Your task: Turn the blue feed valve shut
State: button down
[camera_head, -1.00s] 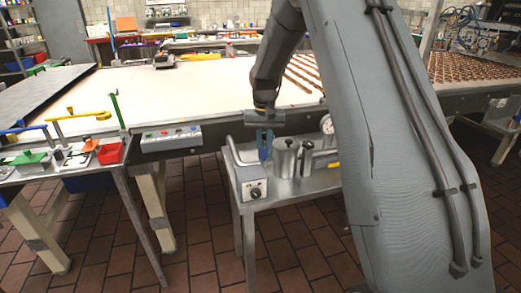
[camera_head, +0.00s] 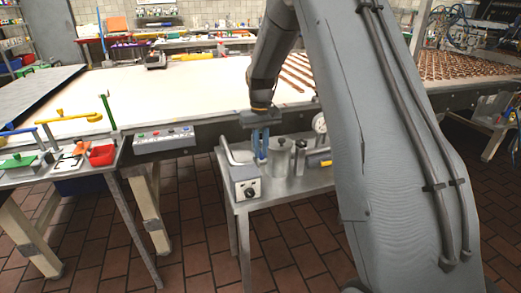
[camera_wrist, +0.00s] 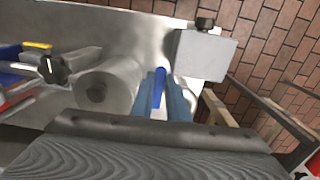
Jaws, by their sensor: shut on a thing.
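The blue feed valve's bright blue lever (camera_wrist: 159,88) shows between my fingers in the wrist view. My gripper (camera_wrist: 163,92) has its blue-grey fingers on both sides of the lever and is shut on it. In the head view my gripper (camera_head: 260,152) points down over the small steel bench, behind the grey box with a black knob (camera_head: 246,182). There the lever cannot be told apart from the bluish fingers. The valve body below is hidden.
A steel pot (camera_head: 280,158) stands close to the right of my gripper, with a dial gauge (camera_head: 320,123) behind it. A bent metal pipe (camera_head: 229,155) is on the left. The long conveyor table (camera_head: 190,90) lies behind. Brown tiled floor is open in front.

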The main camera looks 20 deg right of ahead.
aim_at(261, 156)
jog(key=c, duration=1.7)
grip_release()
jog(key=shift+r+b, duration=1)
jog(key=shift+r, duration=3)
jog(key=shift+t, duration=0.5)
jog(key=s+a+f, duration=0.1)
jog(key=s+f, duration=0.1)
jog(key=s, duration=0.8)
jog(key=s+a+f, duration=0.2)
jog(key=s+f, duration=0.1)
jog(key=s, duration=0.7)
jog(key=s+a+f, duration=0.2)
jog(key=s+f, duration=0.1)
jog(key=s, duration=0.7)
jog(key=shift+s+a, duration=0.2)
jog(key=shift+s, duration=0.2)
